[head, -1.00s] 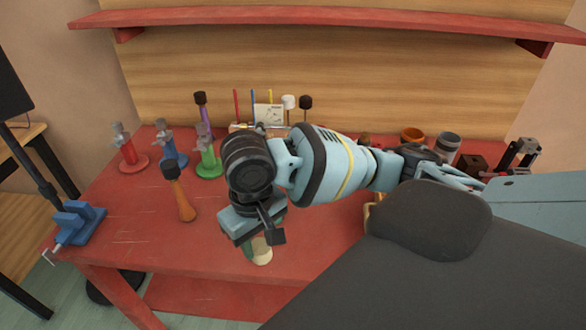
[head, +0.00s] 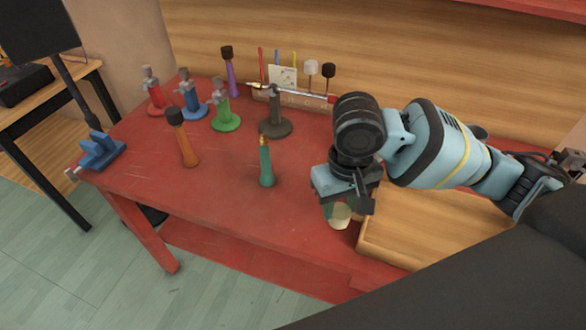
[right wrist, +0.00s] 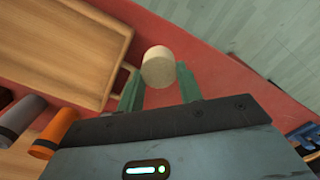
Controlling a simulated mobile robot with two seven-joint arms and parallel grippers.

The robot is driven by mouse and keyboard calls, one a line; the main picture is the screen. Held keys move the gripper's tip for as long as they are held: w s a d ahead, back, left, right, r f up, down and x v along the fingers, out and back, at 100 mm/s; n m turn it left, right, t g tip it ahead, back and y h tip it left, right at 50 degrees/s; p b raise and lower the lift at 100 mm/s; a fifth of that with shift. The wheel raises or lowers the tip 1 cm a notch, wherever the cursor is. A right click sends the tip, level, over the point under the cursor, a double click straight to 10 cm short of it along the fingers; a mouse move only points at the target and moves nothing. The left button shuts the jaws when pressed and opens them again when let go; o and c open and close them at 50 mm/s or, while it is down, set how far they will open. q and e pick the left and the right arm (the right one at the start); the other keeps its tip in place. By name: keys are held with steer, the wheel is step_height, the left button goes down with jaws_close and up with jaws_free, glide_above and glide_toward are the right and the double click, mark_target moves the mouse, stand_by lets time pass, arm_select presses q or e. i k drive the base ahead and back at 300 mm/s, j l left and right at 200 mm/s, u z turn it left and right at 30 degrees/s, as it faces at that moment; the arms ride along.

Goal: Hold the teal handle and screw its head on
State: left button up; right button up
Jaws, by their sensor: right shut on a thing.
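The teal handle (head: 266,168) stands upright on the red table, left of my right gripper, with a brass-coloured tip on top and nothing gripping it. My right gripper (head: 336,207) points down near the table's front edge. It is shut on a cream, rounded cylindrical head (head: 341,216). The right wrist view shows this head (right wrist: 158,68) between the two teal fingers. The gripper and handle are clearly apart. My left gripper is in neither view now.
An orange handle with a dark head (head: 187,145) stands left of the teal one. Clamp stands (head: 224,116) and a rack (head: 310,104) are behind. A wooden tray (head: 420,235) lies right of my gripper. The table around the teal handle is clear.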

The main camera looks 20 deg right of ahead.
mark_target(267, 178)
steer(key=k+l+z, duration=0.2)
steer(key=l, duration=0.4)
steer(key=l+z, duration=0.15)
steer(key=l, duration=0.4)
steer(key=k+l+z, duration=0.2)
steer(key=l, duration=0.45)
steer(key=i+j, duration=0.05)
